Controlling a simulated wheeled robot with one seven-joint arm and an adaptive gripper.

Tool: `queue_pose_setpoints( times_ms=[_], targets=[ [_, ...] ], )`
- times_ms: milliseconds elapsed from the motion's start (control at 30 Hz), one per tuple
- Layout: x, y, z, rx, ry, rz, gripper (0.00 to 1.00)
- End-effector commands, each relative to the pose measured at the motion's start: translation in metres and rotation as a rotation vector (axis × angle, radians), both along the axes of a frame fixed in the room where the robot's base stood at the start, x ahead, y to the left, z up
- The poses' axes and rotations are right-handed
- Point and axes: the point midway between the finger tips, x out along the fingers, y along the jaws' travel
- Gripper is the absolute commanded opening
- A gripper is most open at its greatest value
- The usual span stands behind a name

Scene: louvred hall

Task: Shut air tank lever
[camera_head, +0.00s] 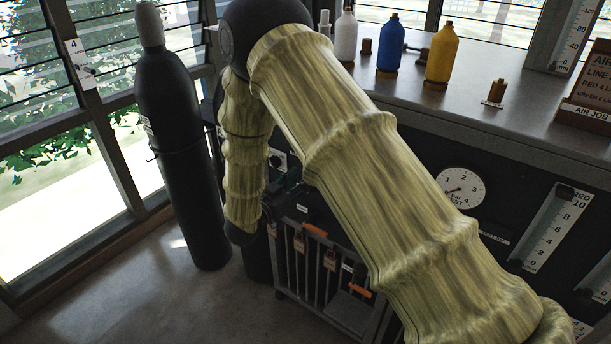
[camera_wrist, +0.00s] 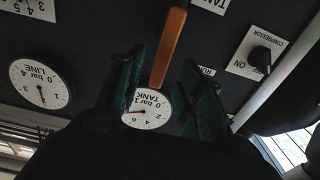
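The orange lever (camera_wrist: 168,48) shows in the wrist view as a long narrow bar against a dark panel. The tank gauge (camera_wrist: 147,108), marked TANK and seen upside down, lies behind its lower end. My gripper (camera_wrist: 163,72) has its two dark green fingers apart, one on each side of the lever. I see a gap on both sides of the bar and cannot tell any contact. The lever's pivot is not clear. In the head view my gripper (camera_head: 284,188) is a small dark shape near the panel, mostly hidden by my arm, and the lever cannot be made out there.
The line gauge (camera_wrist: 40,84) and the compressor switch (camera_wrist: 260,60) flank the lever. A black cylinder (camera_head: 182,150) stands by the windows. A rack (camera_head: 330,265) with tags stands below the panel. Bottles, including a yellow one (camera_head: 441,52), stand on the counter. Floor at left is clear.

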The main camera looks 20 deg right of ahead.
Motion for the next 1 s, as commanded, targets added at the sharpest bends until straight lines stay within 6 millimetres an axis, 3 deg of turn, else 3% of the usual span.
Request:
queue_pose_setpoints(
  times_ms=[200, 1000],
  targets=[
    [0.013, -0.016, 0.000, -0.001, 0.001, 0.000, 0.38],
    [0.023, -0.030, 0.000, -0.001, 0.001, 0.001, 0.38]
  ],
)
